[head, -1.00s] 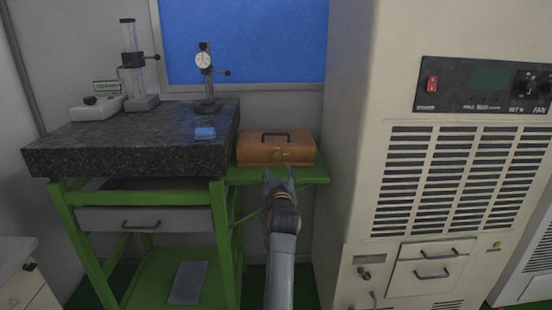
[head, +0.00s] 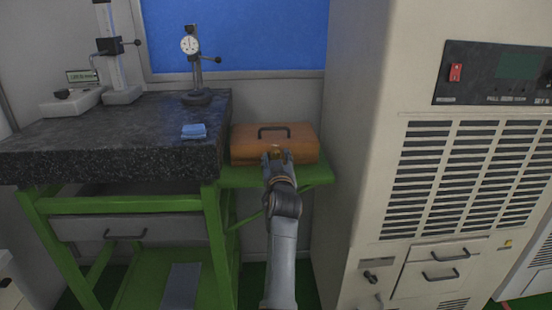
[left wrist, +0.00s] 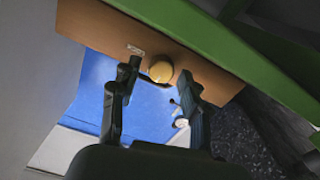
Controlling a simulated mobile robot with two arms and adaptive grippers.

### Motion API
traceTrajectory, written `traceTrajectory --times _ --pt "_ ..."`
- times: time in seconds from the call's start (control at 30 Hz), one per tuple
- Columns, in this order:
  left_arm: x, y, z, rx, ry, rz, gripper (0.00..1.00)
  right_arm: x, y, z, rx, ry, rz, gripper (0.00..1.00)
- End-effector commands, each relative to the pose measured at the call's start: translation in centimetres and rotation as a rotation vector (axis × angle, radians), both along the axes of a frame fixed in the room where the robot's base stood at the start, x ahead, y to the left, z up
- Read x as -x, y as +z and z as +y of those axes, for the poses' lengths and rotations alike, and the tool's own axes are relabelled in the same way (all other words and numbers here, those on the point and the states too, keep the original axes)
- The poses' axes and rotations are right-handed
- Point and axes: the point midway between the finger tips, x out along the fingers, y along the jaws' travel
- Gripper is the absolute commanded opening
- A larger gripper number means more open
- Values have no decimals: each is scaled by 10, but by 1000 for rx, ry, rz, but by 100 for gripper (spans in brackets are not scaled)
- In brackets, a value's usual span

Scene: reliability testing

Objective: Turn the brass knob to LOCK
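The brown box (head: 250,145) with a dark top handle sits on the green side shelf. Its round brass knob (left wrist: 160,72) shows in the left wrist view on the box's front face, beside a small pale label (left wrist: 135,50). My left gripper (head: 277,157) is in front of the box in the head view, covering most of the knob. In the left wrist view the left gripper (left wrist: 158,78) is open, with one fingertip on either side of the knob. A gap shows between the knob and each finger; contact cannot be made out. My right gripper is not in view.
A dark granite table (head: 110,135) stands left of the box, carrying a dial gauge stand (head: 192,65) and a blue block (head: 194,131). A tall beige cabinet (head: 365,120) stands close on the right. The green shelf (head: 245,178) is narrow.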

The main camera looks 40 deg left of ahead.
Motion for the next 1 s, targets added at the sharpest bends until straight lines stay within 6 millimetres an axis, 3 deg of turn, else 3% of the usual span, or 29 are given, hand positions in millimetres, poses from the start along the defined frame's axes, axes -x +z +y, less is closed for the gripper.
traceTrajectory --times 0.03,0.2,0.57,1.0 --pt "0 0 0 0 0 0 30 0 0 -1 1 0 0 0" --pt "0 0 0 0 0 0 0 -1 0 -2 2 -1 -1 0" --pt "0 0 0 -36 0 30 0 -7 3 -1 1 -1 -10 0" --pt "0 1 0 -289 0 245 0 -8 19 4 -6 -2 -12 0"
